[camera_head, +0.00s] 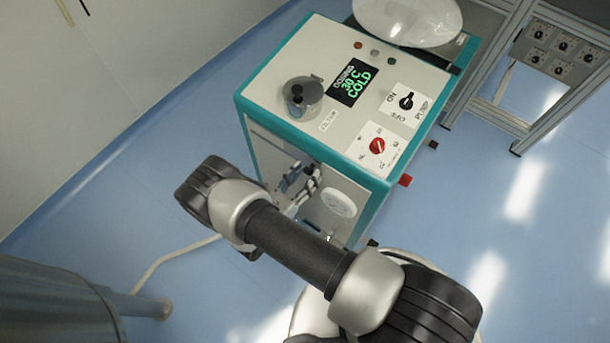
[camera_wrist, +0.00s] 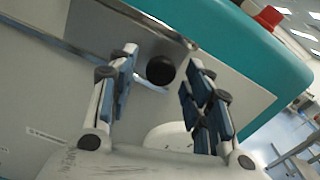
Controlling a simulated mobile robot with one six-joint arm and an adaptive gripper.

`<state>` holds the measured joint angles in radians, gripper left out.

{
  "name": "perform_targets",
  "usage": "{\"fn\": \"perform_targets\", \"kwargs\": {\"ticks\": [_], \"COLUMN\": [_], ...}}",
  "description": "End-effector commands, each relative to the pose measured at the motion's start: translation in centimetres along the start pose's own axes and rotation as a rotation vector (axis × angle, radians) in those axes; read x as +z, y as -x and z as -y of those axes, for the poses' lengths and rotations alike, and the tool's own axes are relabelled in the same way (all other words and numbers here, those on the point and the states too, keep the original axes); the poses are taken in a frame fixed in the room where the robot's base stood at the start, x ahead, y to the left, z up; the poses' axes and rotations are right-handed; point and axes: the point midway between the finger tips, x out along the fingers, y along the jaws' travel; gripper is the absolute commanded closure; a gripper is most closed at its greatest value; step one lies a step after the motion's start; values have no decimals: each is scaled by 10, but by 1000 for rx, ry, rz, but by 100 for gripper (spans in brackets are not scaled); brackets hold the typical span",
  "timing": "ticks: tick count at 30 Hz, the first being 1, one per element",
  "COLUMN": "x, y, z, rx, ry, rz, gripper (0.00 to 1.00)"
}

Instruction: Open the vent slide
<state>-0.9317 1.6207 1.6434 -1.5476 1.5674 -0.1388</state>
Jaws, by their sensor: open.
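In the wrist view a round black knob (camera_wrist: 160,70) shows between the fingers of my gripper (camera_wrist: 160,58). It sits by a metallic strip (camera_wrist: 150,20) on the grey side of the machine; this looks like the vent slide, but no label on it is readable. My gripper is open, with one finger on each side of the knob. I cannot tell whether either finger touches it. In the head view my gripper (camera_head: 302,180) is at the front face of the teal-edged machine (camera_head: 290,140), and the knob is not clearly visible there.
A white disc (camera_head: 340,201) is on the machine's front, also seen below the fingers in the wrist view (camera_wrist: 172,137). A hose (camera_head: 170,256) runs across the blue floor at left.

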Motion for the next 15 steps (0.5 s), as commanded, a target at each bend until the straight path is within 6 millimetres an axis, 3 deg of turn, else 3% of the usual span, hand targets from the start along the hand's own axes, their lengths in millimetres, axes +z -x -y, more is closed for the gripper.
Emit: {"fn": "perform_targets", "kwargs": {"ticks": [9, 15], "x": [0, 0], "y": [-2, -2], "z": [0, 0], "rx": [0, 0], "ry": [0, 0], "rz": [1, 1], "gripper": [55, 68]}}
